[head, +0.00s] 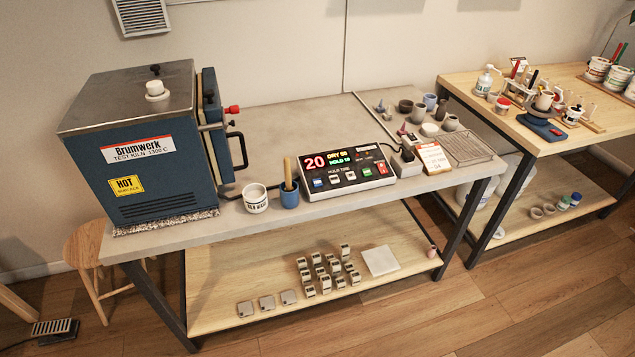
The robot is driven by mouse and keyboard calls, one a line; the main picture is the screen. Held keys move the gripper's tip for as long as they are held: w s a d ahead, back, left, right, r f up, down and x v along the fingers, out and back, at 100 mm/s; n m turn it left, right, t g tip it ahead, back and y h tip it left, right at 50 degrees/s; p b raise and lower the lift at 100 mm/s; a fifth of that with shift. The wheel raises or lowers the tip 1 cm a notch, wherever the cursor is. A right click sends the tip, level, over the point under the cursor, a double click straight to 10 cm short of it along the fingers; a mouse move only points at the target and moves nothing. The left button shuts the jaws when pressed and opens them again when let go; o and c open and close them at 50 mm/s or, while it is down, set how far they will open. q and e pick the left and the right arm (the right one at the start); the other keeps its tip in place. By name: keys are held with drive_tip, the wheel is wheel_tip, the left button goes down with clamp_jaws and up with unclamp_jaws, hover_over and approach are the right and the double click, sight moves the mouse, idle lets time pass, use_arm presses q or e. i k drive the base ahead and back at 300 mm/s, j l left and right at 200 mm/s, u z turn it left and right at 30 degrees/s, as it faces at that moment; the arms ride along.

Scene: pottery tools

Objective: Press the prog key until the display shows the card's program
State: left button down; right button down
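The kiln controller (345,187) is a dark box with a sloped panel near the front edge of the grey table. Its display (314,163) shows a large red 20, with yellow and green lines that seem to read DRY 80 and HOLD 10. Below it is a row of small keys, including a blue key (318,183) and a white key (334,179); their labels are too small to read. A red switch (382,168) sits at the panel's right. A white card (433,157) with an orange header stands right of the controller; its text is not clearly legible. Neither gripper is in view.
A blue kiln (150,180) with a red-knobbed door handle stands at the left. A white mug (255,199) and a blue tool cup (289,196) stand just left of the controller. Small pots (405,106) and a wire rack (466,148) are at the right. Bare tabletop lies behind the controller.

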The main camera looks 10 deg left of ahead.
sight(316, 183)
drive_tip(key=l+u, duration=0.15)
drive_tip(key=u, duration=0.25)
drive_tip(key=i+l+u, duration=0.1)
drive_tip(key=u, duration=0.3)
drive_tip(key=l+u, duration=0.2)
drive_tip(key=l, duration=0.65)
drive_tip(key=l+u, duration=0.25)
drive_tip(key=l, duration=0.55)
drive_tip(key=k+l+u, duration=0.2)
drive_tip(key=l, duration=1.7)
drive_tip(key=k, duration=0.05)
